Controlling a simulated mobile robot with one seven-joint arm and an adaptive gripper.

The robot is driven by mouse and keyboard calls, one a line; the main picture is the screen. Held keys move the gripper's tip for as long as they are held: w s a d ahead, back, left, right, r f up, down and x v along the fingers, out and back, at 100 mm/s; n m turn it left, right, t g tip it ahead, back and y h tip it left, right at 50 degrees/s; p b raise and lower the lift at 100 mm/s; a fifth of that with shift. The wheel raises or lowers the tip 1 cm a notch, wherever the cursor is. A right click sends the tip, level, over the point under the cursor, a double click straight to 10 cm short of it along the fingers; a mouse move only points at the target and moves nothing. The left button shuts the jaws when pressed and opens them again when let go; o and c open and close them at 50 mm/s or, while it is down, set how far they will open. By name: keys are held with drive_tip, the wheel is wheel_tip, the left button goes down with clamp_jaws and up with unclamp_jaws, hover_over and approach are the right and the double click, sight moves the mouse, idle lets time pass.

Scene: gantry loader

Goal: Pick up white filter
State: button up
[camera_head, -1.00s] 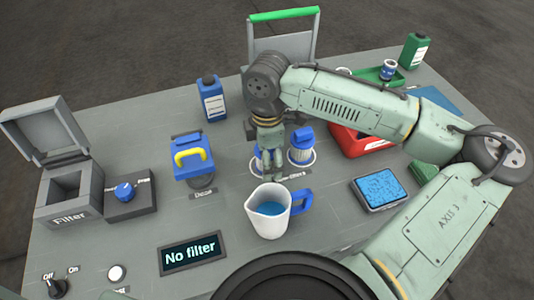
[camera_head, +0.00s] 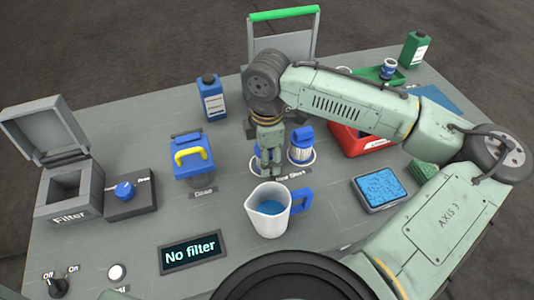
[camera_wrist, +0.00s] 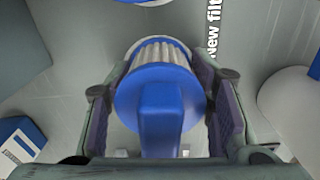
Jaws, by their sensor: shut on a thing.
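The white filter (camera_wrist: 160,52) has a pleated white body with a blue cap and a blue handle block. In the wrist view it sits between the two fingers of my gripper (camera_wrist: 162,105), which are shut on it. In the head view my gripper (camera_head: 270,163) points down at the left new-filter place and hides most of that filter. Whether the filter still stands on its place or is lifted is hard to tell. A second white filter with a blue cap (camera_head: 301,146) stands just to the right, apart from my gripper.
A measuring jug (camera_head: 268,212) with blue liquid stands close in front of my gripper. A blue part with a yellow handle (camera_head: 193,158) is to the left. The open-lidded filter box (camera_head: 68,195) is at far left. A red container (camera_head: 357,142) and blue sponge tray (camera_head: 380,188) are right.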

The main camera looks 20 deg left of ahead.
wheel_tip(320, 180, up, 8)
drive_tip(key=shift+r+b, duration=0.1)
drive_tip(key=shift+b, duration=0.4)
drive_tip(key=shift+r+b, duration=0.1)
drive_tip(key=shift+b, duration=0.3)
drive_tip(key=shift+r, duration=0.45)
drive_tip(key=shift+s+a, duration=0.1)
